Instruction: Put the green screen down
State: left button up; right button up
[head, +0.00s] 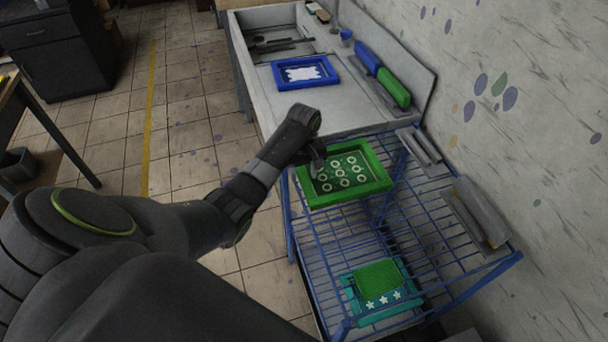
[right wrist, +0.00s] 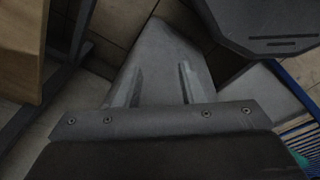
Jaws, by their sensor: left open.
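The green screen (head: 350,195), a green frame with white rings on its mesh, lies roughly level at the upper left part of the blue wire rack (head: 418,215). My left gripper (head: 317,169) is open at the screen's left rim, with its fingers pointing down; whether they touch the rim is too small to tell. My right gripper (right wrist: 161,88) shows in the right wrist view with its two fingers apart and nothing between them.
A blue screen (head: 305,73) lies on the grey counter behind the rack. Grey metal troughs (head: 474,218) sit along the rack's right side. A teal frame with stars (head: 378,304) and a green pad (head: 380,279) lie lower on the rack.

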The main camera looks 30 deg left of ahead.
pick_arm(q)
notch_tip(320, 180, up, 8)
jog(key=shift+f+b, duration=0.25)
jog(key=shift+b, duration=0.35)
notch_tip(320, 180, up, 3)
jog(key=shift+r+p, duration=0.2)
jog(key=shift+p, duration=0.8)
jog(key=shift+f, duration=0.1)
